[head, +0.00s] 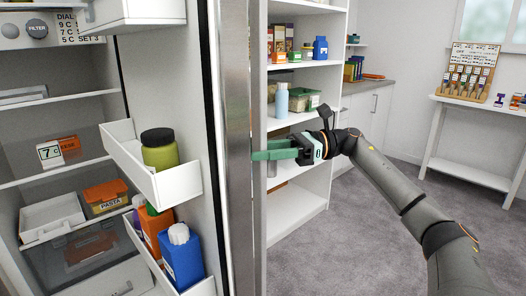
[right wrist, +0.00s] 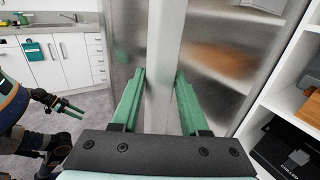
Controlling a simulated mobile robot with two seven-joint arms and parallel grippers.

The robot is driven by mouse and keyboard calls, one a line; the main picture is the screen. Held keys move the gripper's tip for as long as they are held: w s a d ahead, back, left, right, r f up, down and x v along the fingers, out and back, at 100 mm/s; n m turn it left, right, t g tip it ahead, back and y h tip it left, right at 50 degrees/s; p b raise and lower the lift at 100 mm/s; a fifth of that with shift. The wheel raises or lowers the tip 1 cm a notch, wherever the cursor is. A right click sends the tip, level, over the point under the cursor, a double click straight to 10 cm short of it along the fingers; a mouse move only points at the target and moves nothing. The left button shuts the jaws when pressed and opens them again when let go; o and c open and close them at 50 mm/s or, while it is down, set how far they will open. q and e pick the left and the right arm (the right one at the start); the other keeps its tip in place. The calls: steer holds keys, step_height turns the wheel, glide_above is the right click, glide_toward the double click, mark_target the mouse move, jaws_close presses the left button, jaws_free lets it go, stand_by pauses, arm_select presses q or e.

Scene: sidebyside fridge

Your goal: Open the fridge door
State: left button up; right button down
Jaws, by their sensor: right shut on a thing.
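The fridge door (head: 238,90) stands open in the head view. Its inner side with white door bins faces left, and its steel outer side faces right. My right gripper (head: 272,155) reaches it from the right. In the right wrist view its green fingers (right wrist: 160,88) lie either side of a pale vertical handle bar (right wrist: 164,60), shut on it. The fridge interior (head: 60,115) shows at left in the head view. My left gripper (right wrist: 70,110) appears at the left of the right wrist view, empty, its fingers slightly apart.
Door bins hold a green jar (head: 159,150) and a blue carton (head: 181,258). White shelves (head: 300,203) with groceries stand behind the door. A white side table (head: 470,175) is at far right. Grey carpet (head: 350,235) between is clear. White cabinets (right wrist: 65,62) show in the right wrist view.

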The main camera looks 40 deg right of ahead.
steer(key=shift+w+d+r, duration=0.15)
steer(key=c, duration=0.5)
jaws_free()
steer(key=shift+w, duration=0.15)
steer(key=b+v, duration=0.1)
steer(key=v, duration=1.1)
steer(key=shift+s+d, duration=0.1)
steer(key=shift+s, duration=0.1)
